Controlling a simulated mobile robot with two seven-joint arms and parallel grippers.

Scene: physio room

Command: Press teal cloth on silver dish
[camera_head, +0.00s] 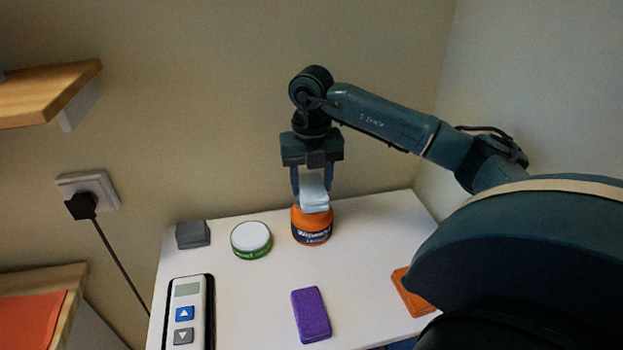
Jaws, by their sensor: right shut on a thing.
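My right gripper (311,186) points down over the white table and is shut on a pale blue, folded-looking block (314,193). That block is right at the top of an orange jar (312,227) with a dark label and hides its lid; I cannot tell whether the two touch. I see nothing clearly teal, and no silver dish shows. My left gripper is not in view.
The white table (258,283) also holds a grey block (193,234), a round green tin with a white top (251,239), a purple block (310,314), a handset with arrow buttons (187,290) and an orange item (411,290) partly behind my arm. Walls stand behind and right.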

